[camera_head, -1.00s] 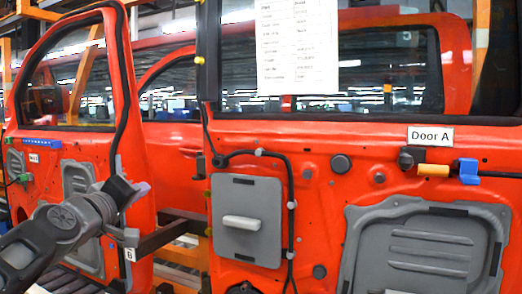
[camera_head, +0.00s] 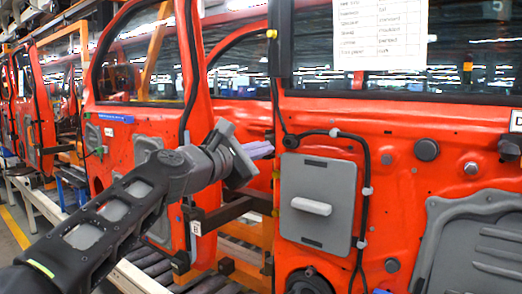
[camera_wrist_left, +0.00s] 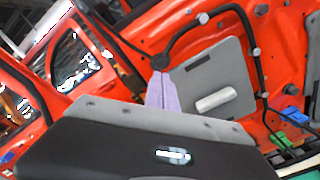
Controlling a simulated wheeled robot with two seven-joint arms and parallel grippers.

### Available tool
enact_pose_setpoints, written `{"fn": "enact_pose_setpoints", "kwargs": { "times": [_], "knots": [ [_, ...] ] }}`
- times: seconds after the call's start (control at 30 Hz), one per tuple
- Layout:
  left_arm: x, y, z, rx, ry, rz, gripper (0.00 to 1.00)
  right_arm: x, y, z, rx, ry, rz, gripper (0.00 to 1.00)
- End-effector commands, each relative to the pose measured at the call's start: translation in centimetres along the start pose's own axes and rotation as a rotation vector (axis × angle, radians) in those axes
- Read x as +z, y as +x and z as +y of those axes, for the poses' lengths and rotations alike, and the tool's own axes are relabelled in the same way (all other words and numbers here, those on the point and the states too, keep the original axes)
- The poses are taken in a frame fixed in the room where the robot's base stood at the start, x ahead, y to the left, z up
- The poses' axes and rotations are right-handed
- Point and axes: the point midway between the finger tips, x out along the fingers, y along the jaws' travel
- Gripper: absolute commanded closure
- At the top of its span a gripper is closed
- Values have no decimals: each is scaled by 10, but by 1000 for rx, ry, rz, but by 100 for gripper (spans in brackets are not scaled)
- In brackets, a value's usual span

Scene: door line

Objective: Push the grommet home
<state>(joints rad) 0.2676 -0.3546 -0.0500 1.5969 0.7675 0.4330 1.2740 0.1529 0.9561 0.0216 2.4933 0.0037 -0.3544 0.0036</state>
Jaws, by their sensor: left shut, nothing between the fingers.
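A dark round grommet (camera_head: 290,141) sits on the red door near its left edge, where the black cable meets the panel. In the left wrist view it (camera_wrist_left: 161,62) shows just beyond my fingertips. I cannot tell how deep it sits. My left gripper (camera_head: 262,149) is shut and empty, its pale purple fingers pointing right, a little left of the grommet in the head view. In the left wrist view the closed fingers (camera_wrist_left: 161,82) point up toward the grommet; contact cannot be told. My right gripper is not in view.
A grey cover plate with a white handle (camera_head: 311,206) is below the grommet. The black cable (camera_head: 366,200) loops right of it with light clips. A paper sheet (camera_head: 380,35) hangs above on the window. Another red door (camera_head: 120,130) stands at the left.

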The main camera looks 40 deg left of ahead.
Motion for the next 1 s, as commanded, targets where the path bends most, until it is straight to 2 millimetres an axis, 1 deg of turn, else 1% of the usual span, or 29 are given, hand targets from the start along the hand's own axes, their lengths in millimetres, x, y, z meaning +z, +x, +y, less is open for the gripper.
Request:
{"fn": "enact_pose_setpoints", "kwargs": {
  "times": [0.17,0.33,0.4,0.5,0.6,1.0],
  "knots": [
    [0,25,-1,-3,0,0,100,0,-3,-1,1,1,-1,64],
    [1,55,0,-4,1,0,100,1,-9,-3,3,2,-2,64],
    [2,64,0,-3,0,0,100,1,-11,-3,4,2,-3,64],
    [1,72,0,-2,0,0,100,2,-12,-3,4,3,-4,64],
    [0,75,0,0,1,0,100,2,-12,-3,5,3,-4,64],
    [0,75,0,0,2,0,100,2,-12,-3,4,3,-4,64]
  ]
}}
